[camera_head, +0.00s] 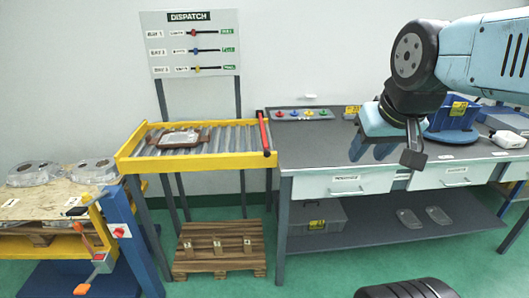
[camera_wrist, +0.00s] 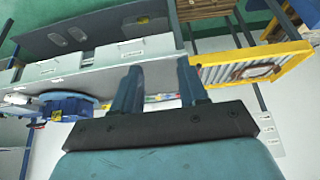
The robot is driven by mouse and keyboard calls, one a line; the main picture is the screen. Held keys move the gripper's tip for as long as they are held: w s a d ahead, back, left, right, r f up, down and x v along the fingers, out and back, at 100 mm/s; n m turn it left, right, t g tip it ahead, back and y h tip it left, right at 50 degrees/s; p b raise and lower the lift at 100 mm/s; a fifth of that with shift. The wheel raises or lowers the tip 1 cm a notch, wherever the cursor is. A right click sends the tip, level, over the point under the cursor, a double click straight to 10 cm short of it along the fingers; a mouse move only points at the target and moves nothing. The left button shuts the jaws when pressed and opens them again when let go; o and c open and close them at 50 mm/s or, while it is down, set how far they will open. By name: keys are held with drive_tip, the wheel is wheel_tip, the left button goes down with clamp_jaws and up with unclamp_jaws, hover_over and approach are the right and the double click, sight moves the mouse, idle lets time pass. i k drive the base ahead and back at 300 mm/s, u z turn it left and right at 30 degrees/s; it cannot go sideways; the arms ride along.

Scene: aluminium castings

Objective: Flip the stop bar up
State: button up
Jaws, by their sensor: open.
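The red stop bar (camera_head: 264,132) lies along the right end of the roller conveyor (camera_head: 222,162), with a dark end piece at its near end. My gripper (camera_head: 370,154) is open and empty, above the grey workbench and well to the right of the bar. In the wrist view my gripper (camera_wrist: 158,66) shows two spread dark-blue fingers with nothing between them. The conveyor's yellow rail (camera_wrist: 235,54) shows right of the fingers there. I cannot make out the bar in that view; a finger may hide it.
A casting on a brown tray (camera_head: 180,138) sits on the rollers. The workbench (camera_head: 310,150) adjoins the conveyor, with a board of coloured knobs (camera_head: 300,115) at its back and a blue fixture (camera_head: 452,118) on the right. A dispatch board (camera_head: 190,43) stands behind the conveyor.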

sight(267, 153)
drive_tip(key=u, duration=1.5)
drive_tip(key=k, duration=0.8)
drive_tip(key=z, duration=0.95)
drive_tip(key=i, duration=1)
drive_tip(key=u, duration=0.05)
